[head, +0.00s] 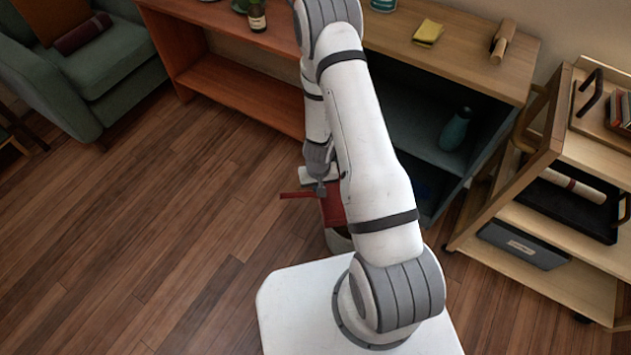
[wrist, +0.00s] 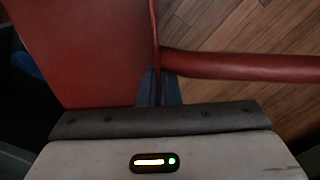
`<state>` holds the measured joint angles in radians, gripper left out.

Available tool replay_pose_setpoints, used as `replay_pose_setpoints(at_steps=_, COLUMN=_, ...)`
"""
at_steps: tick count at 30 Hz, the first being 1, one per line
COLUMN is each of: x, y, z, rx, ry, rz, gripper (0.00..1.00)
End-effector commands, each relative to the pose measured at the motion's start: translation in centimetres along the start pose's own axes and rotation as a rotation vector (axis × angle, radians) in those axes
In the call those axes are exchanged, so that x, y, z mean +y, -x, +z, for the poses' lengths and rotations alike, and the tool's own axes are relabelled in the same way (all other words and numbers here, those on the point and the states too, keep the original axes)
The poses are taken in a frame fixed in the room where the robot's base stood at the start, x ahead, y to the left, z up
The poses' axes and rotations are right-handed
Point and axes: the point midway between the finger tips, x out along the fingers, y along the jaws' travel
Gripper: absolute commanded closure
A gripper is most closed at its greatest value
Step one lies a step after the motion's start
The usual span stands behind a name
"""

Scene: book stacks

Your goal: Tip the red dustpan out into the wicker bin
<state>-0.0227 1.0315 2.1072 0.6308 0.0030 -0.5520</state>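The red dustpan (head: 333,209) hangs from my gripper (head: 320,188) low in front of the shelves, its pan tilted steeply and its handle pointing left. In the wrist view the pan (wrist: 85,50) fills the left and the handle (wrist: 240,66) runs right. The fingertips (wrist: 158,88) are closed on the red edge where pan and handle meet. A pale round bin (head: 338,242) stands on the floor just below the dustpan, mostly hidden by it and my arm. Its weave and contents, and whether anything is in the pan, cannot be seen.
A wooden shelf unit (head: 240,95) and a bench with a teal bottle (head: 456,129) stand behind. A wooden cart (head: 545,225) is at right, a green armchair (head: 105,75) at upper left. The wooden floor (head: 150,240) at left is clear.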

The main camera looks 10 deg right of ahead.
Motion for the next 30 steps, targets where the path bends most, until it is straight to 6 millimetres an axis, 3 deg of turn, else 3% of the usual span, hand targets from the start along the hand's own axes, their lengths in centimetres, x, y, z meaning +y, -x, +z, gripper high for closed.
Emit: replay_pose_setpoints(at_steps=30, x=-0.72, y=0.16, z=-0.54, rx=0.003, ry=-0.002, rz=0.074, gripper=1.0)
